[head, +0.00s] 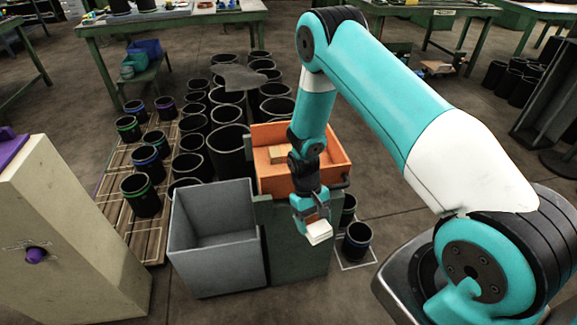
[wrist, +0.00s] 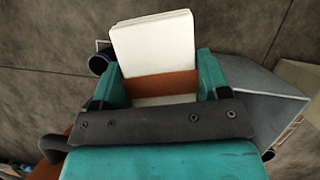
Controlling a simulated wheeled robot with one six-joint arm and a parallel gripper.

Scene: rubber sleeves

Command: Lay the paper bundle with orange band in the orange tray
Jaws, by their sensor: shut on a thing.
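My gripper (head: 314,214) is shut on a white paper bundle (head: 319,232) in front of the green stand. In the wrist view, the bundle (wrist: 152,45) shows its orange-brown band (wrist: 160,86) between the two teal fingers of my gripper (wrist: 160,82). The orange tray (head: 339,157) sits on top of the stand, behind my wrist in the head view. A tan block (head: 278,154) lies inside the tray. Part of the tray is hidden by my arm.
A grey open bin (head: 215,232) stands left of the green stand (head: 297,250). Several black rubber sleeves (head: 228,148) stand behind and left, some on a wooden pallet (head: 112,190). A beige cabinet (head: 70,230) is at the left. A blue-ringed sleeve (head: 357,241) stands right of the stand.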

